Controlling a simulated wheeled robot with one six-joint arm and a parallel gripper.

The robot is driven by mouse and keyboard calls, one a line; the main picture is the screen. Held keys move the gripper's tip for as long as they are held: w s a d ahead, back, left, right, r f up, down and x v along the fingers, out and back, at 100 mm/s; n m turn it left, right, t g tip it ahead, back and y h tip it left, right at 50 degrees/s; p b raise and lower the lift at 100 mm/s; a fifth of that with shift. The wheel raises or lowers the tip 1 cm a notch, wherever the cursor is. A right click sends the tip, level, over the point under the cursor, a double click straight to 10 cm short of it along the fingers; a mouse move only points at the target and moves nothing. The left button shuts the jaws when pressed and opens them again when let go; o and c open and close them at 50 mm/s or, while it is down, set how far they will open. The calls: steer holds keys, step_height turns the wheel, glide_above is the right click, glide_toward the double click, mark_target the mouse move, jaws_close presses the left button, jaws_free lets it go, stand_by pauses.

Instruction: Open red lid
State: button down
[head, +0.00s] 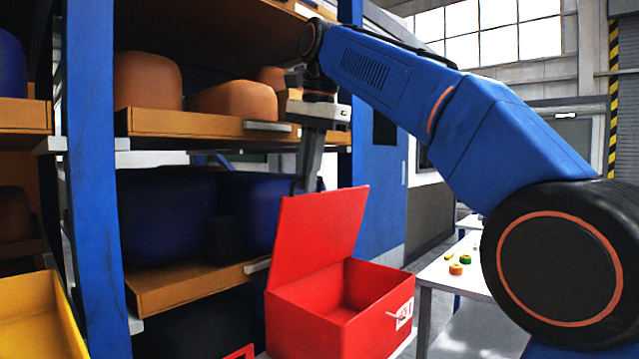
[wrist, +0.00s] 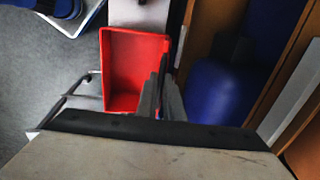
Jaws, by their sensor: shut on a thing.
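The red lid (head: 318,235) stands raised and leans back a little at the left side of the red box (head: 335,325). The box is open, and its inside looks empty. In the wrist view the box (wrist: 135,65) is seen from above, with its opening clear. My gripper (head: 306,188) points down at the lid's upper edge and is shut on it; the fingertips are partly hidden behind the lid. In the wrist view my gripper (wrist: 160,95) is at the right side of the box, and the lid is hard to make out there.
A blue shelf rack (head: 90,170) with brown and dark blue castings stands close on the left. A yellow bin (head: 35,315) is at the lower left. A white table (head: 450,275) with small coloured parts stands at the right. Grey floor (wrist: 50,85) is open left of the box.

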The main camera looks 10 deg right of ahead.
steer(key=shift+w+a, duration=0.4)
steer(key=shift+w, duration=0.25)
steer(key=c, duration=1.9)
jaws_free()
steer(key=shift+r, duration=0.1)
steer(key=shift+s+d, duration=0.1)
